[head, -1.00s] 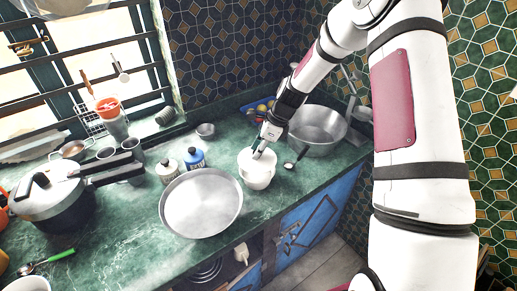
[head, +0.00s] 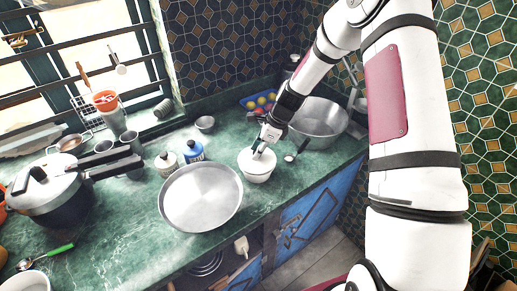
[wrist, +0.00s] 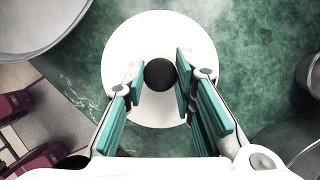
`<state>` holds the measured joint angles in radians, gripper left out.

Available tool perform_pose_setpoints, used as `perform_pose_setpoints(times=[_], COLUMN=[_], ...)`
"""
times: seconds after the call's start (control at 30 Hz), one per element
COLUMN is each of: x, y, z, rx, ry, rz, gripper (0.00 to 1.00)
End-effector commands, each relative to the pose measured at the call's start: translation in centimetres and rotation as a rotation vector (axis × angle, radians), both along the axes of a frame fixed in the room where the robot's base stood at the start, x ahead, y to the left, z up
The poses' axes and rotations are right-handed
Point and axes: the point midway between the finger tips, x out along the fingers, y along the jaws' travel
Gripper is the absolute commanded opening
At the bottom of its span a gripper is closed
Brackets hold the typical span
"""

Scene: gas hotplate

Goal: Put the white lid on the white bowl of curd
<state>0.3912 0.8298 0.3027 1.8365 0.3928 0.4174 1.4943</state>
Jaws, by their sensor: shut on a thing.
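The white lid (wrist: 160,32) is a round disc with a dark knob (wrist: 159,74). My gripper (wrist: 160,76) has its two green-padded fingers on either side of the knob and is shut on it. In the head view, my gripper (head: 258,152) points down at the lid (head: 248,158), which is over the mouth of the white bowl (head: 257,178). Lid and bowl look level and touching or nearly so; I cannot tell whether the lid is fully seated. The curd is hidden under the lid. In the wrist view the lid hides the bowl.
A wide metal pan (head: 200,198) stands just left of the bowl. A large metal basin (head: 318,125) is behind it to the right, with a dark spoon (head: 290,158) in front. Two small bottles (head: 192,151) (head: 167,164) and a pressure cooker (head: 60,185) stand further left on the green counter (head: 125,225).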

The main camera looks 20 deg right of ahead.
Motion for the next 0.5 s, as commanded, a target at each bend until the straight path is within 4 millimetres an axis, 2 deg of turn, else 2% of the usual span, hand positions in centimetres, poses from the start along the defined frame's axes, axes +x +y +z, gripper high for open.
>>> perform_pose_setpoints(times=[0.5], x=[0.02], y=[-0.01], z=[-0.53], rx=[0.000], ry=[0.000], rz=[-0.001], gripper=[0.00])
